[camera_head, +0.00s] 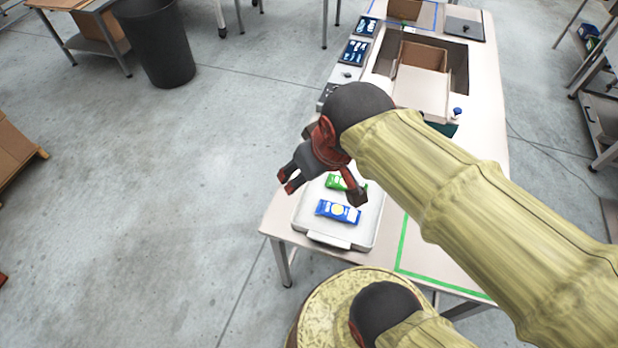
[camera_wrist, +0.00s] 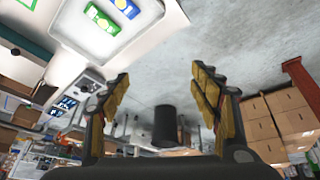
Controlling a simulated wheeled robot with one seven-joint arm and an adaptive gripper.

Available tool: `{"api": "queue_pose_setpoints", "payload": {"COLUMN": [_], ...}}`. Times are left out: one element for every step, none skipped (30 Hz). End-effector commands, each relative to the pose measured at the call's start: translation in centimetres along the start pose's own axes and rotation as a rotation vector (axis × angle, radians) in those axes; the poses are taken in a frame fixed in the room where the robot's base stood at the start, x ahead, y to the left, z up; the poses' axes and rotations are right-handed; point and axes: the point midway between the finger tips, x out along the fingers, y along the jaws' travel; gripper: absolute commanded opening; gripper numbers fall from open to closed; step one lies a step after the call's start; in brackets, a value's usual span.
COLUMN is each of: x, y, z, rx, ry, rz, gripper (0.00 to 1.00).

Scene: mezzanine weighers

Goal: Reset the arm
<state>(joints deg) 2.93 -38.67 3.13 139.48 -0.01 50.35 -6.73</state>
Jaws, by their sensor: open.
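My gripper (camera_head: 322,190) hangs over the near left part of the table, above and slightly left of a white tray. In the wrist view my gripper (camera_wrist: 160,90) has its two yellow-padded fingers spread wide with nothing between them. The white tray (camera_head: 311,213) holds a blue packet (camera_head: 338,212) and a green packet (camera_head: 334,182), which my gripper partly covers. Both packets also show in the wrist view, the green one (camera_wrist: 101,18) and the blue one (camera_wrist: 127,7), at the top left. My sleeved arm covers much of the table's right side.
The white table (camera_head: 484,84) carries an open cardboard box (camera_head: 424,56) in a recess, dark screens (camera_head: 354,52) and a green tape outline (camera_head: 402,243). A black bin (camera_head: 155,45) stands at the upper left. The floor (camera_head: 150,200) left of the table is clear.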

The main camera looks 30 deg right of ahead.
Motion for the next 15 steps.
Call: {"api": "queue_pose_setpoints", "payload": {"x": [-0.8, -1.0, -1.3, -1.5, -1.6, -1.7, -1.7, -1.7, -1.7, -1.7, -1.7, -1.7, -1.7, -1.7, -1.6], "y": [-0.7, -1.0, -1.2, -1.4, -1.5, -1.6, -1.6, -1.6, -1.6, -1.6, -1.6, -1.6, -1.6, -1.6, -1.6], "z": [0.7, 1.1, 1.4, 1.6, 1.7, 1.9, 1.9, 2.0, 2.0, 1.9, 1.9, 1.9, 1.9, 1.9, 1.9], "rx": [0.020, 0.033, 0.047, 0.056, 0.062, 0.068, 0.071, 0.073, 0.074, 0.074, 0.074, 0.074, 0.074, 0.073, 0.073], "ry": [0.020, 0.027, 0.034, 0.039, 0.042, 0.044, 0.044, 0.044, 0.044, 0.044, 0.044, 0.044, 0.044, 0.044, 0.044], "rz": [-0.008, -0.011, -0.015, -0.017, -0.019, -0.020, -0.021, -0.021, -0.021, -0.021, -0.021, -0.021, -0.021, -0.021, -0.021], "gripper": [0.63, 0.63, 0.63, 0.63, 0.63, 0.63, 0.63, 0.63, 0.63, 0.63, 0.63, 0.63, 0.63, 0.63, 0.63]}}
